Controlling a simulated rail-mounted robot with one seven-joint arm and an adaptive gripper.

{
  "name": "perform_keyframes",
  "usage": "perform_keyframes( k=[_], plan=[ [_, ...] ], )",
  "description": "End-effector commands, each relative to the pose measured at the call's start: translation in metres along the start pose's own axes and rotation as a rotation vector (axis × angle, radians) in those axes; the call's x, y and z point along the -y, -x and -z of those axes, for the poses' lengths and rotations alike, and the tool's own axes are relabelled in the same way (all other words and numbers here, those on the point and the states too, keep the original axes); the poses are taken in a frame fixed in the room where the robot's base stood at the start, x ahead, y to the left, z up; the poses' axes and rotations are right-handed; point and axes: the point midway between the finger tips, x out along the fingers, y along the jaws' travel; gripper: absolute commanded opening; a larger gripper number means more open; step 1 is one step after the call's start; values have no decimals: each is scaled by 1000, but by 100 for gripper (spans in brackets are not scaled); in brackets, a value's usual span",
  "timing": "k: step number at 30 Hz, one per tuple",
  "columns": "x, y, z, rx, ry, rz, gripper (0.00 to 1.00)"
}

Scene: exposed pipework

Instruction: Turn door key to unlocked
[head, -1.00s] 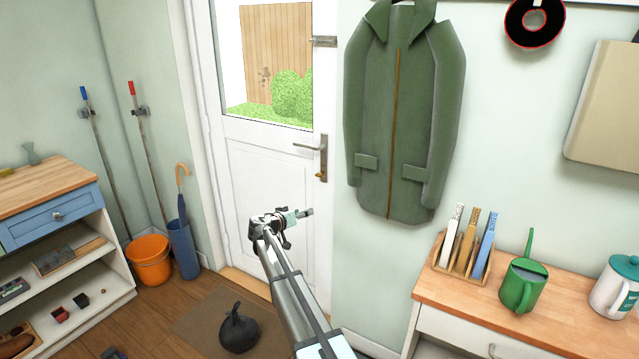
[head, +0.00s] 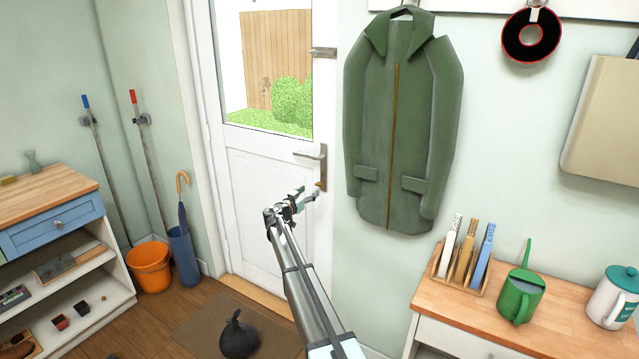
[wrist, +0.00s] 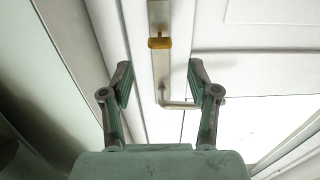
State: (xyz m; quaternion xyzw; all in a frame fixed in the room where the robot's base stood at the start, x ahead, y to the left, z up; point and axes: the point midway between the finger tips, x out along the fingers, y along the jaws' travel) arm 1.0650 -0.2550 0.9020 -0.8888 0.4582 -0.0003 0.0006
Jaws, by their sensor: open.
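The white door (head: 268,190) stands shut, with a metal lever handle (head: 312,153) and a brass-coloured key (head: 321,185) below it on the lock plate. In the wrist view the key (wrist: 159,43) shows its bow lying crosswise on the plate, and the lever handle (wrist: 178,105) shows nearer my gripper's palm. My gripper (head: 307,193) is open and empty in front of the door, just by the key. In the wrist view the two fingers of my gripper (wrist: 160,78) are spread to either side of the plate, with the key just beyond the tips, not between them.
A green coat (head: 408,125) hangs on the wall right of the door. A dark sack (head: 239,335) lies on the mat. A blue umbrella stand (head: 183,257) and orange bucket (head: 149,267) stand left. A wooden bench (head: 465,306) with a green watering can (head: 520,295) is at right.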

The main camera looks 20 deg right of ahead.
Motion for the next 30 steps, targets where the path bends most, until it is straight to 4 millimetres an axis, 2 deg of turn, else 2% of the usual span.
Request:
perform_keyframes(
  k=[1,3,12,18,27,28,30],
  plan=[
    [1,-14,2,0,1,-2,60],
    [1,-28,2,0,1,-3,60],
    [1,-74,1,1,1,-1,60],
    [0,-87,0,0,1,-1,60],
    [-1,-88,-1,0,1,-1,60],
    [-1,-88,-1,0,1,-1,57],
    [-1,-88,-1,0,1,-1,32]
  ],
)
